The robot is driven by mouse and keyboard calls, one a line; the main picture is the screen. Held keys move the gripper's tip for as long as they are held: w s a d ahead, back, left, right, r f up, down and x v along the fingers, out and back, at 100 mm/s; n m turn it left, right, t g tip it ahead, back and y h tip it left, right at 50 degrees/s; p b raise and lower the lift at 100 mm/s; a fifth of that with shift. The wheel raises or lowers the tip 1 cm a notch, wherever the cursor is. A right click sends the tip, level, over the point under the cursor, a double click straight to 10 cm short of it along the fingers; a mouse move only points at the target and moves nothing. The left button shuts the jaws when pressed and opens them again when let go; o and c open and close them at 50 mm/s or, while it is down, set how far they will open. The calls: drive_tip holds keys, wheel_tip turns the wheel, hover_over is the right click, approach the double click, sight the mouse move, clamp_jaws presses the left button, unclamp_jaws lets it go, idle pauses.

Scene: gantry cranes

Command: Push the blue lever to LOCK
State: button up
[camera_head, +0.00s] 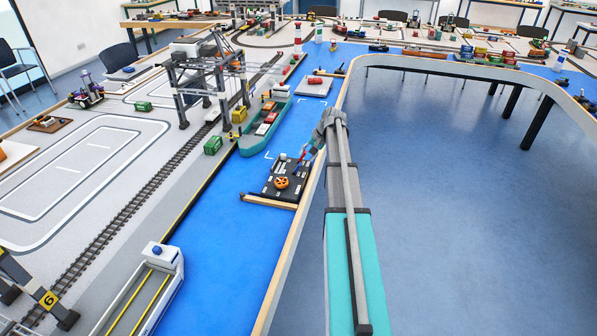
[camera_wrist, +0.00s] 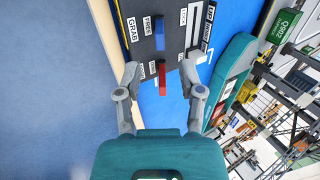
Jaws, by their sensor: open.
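The dark control panel (camera_head: 270,194) sits on the blue surface by the wooden edge; in the wrist view (camera_wrist: 172,62) it fills the top middle. The blue lever (camera_wrist: 160,34) stands on it between the FREE label (camera_wrist: 147,26) and the LOCK label (camera_wrist: 184,17). I cannot tell how far it leans to either side. A red lever (camera_wrist: 162,78) is nearer my gripper (camera_wrist: 160,69) and shows between its two fingers. My gripper is open, and the blue lever lies beyond its fingertips. In the head view, my gripper (camera_head: 316,148) is at the panel's right side.
An orange wheel (camera_head: 281,183) is on the panel. A wooden bar (camera_head: 268,202) lies along its near side. A teal ship (camera_head: 252,138) with cargo is to the left, beside a grey gantry crane (camera_head: 207,75). Open floor (camera_head: 450,200) lies to the right.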

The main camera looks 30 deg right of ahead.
sight(300, 164)
drive_tip(key=shift+b+x, duration=3)
drive_tip(key=shift+x, duration=0.75)
